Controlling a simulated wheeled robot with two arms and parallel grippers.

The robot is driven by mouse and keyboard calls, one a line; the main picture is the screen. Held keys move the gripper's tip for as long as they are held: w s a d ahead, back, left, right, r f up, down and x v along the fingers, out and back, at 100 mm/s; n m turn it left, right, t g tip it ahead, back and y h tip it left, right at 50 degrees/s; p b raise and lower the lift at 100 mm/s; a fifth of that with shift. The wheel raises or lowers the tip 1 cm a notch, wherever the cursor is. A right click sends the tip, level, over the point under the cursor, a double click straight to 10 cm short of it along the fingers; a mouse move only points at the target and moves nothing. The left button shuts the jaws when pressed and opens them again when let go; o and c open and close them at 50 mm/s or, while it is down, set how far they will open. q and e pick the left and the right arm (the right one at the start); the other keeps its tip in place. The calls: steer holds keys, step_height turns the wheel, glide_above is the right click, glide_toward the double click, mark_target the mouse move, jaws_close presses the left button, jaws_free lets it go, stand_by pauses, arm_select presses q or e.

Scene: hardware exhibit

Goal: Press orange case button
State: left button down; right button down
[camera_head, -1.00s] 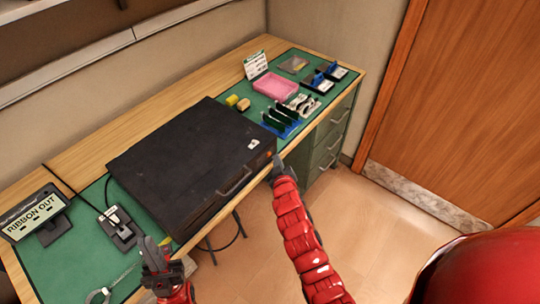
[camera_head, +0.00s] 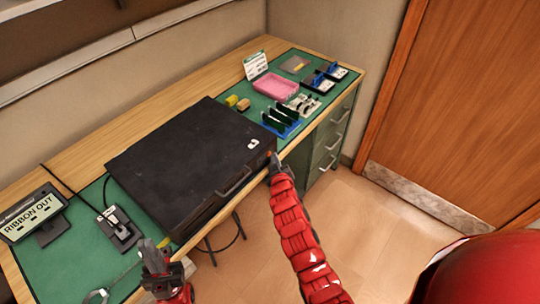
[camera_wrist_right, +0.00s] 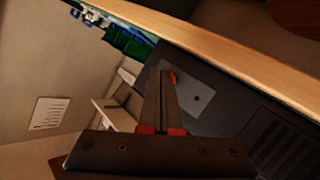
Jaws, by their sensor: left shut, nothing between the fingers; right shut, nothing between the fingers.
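The black case (camera_head: 190,155) lies closed on the green mat of the workbench, its handle facing the front edge. My right gripper (camera_head: 274,162) is shut and empty at the case's front right corner. In the right wrist view, its shut fingers (camera_wrist_right: 162,78) reach over a grey plate (camera_wrist_right: 195,95) on the case. A small orange button (camera_wrist_right: 173,78) shows beside the fingertips, partly hidden by them; I cannot tell whether they touch. My left gripper (camera_head: 152,250) is shut and empty near the bench's front left edge.
A pink tray (camera_head: 275,87), a blue rack (camera_head: 281,122) and several small parts stand to the right of the case. A "RIBBON OUT" sign (camera_head: 32,214) and a small black device (camera_head: 119,229) stand at left. Drawers (camera_head: 331,140) are under the bench's right end.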

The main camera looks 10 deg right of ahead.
steer(key=shift+w+a, duration=0.1)
steer(key=shift+w, duration=0.05)
stand_by(0.5)
steer(key=shift+s+d+r, duration=0.1)
steer(key=shift+s+d, duration=0.4)
steer(key=shift+s, duration=0.2)
steer(key=shift+p, duration=0.35)
steer(key=s+d+p, duration=0.1)
steer(key=s, duration=0.1)
steer(key=s+d+p, duration=0.1)
steer(key=s+d, duration=0.1)
stand_by(0.6)
